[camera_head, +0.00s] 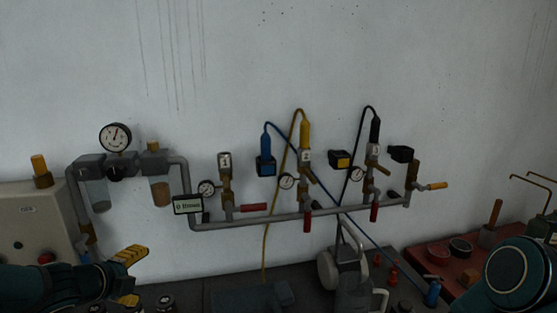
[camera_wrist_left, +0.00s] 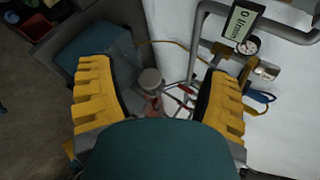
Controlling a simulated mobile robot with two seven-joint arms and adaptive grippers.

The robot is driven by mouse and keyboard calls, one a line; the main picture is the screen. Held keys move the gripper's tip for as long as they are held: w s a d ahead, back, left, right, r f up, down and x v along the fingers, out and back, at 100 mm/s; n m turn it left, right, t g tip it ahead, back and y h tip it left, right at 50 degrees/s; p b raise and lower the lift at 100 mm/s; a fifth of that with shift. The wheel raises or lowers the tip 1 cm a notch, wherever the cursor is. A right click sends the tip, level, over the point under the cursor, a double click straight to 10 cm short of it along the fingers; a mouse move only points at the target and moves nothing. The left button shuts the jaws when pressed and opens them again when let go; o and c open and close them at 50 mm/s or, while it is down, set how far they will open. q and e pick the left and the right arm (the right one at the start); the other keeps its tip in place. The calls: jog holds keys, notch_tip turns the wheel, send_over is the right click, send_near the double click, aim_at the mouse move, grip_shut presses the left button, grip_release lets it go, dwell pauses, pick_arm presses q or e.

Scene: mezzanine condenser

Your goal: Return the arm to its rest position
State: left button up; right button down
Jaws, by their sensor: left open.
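My left arm (camera_head: 45,284) comes in low from the left in the head view. Its gripper (camera_head: 130,277) has yellow ridged fingers, set apart, in front of the bench below the pipework. In the left wrist view the gripper (camera_wrist_left: 157,95) is open, with its fingers wide apart and nothing held between them. A grey round-topped object shows beyond the gap. A dark teal rounded link of my right arm (camera_head: 515,275) shows at the lower right of the head view. My right gripper is out of view.
A grey pipe (camera_head: 270,220) with valves runs along the white wall. A pressure gauge (camera_head: 115,137), a small display (camera_head: 187,204) and a control box (camera_head: 32,220) are at left. A red tray (camera_head: 436,262) is at right. The air above the pipework looks clear.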

pick_arm(q)
jog(key=s+d+f+n+g+h, duration=0.1)
jog(key=s+d+f+n+g, duration=0.1)
jog(key=d+f+n, duration=0.7)
jog(key=s+d+f+n+g+h, duration=0.15)
jog(key=d+f+n, duration=0.25)
jog(key=f, duration=1)
jog(key=s+d+f+n+g, duration=0.4)
jog(key=s+d+f+n, duration=0.1)
jog(key=s+f, duration=0.25)
jog(key=s+d+f+n+g, duration=0.3)
jog(key=s+d+f+n, duration=0.2)
jog(key=s+f, duration=0.3)
jog(key=shift+m+t, duration=0.7)
jog(key=shift+t, duration=0.15)
jog(key=w+b, duration=0.1)
jog(key=b, duration=0.2)
jog(key=w+d+f+b, duration=0.1)
jog(key=w+b, duration=0.1)
jog(key=b, duration=0.1)
jog(key=w+d+f+b, duration=0.1)
jog(key=w+b, duration=0.1)
jog(key=b, duration=0.1)
jog(key=shift+f, duration=0.25)
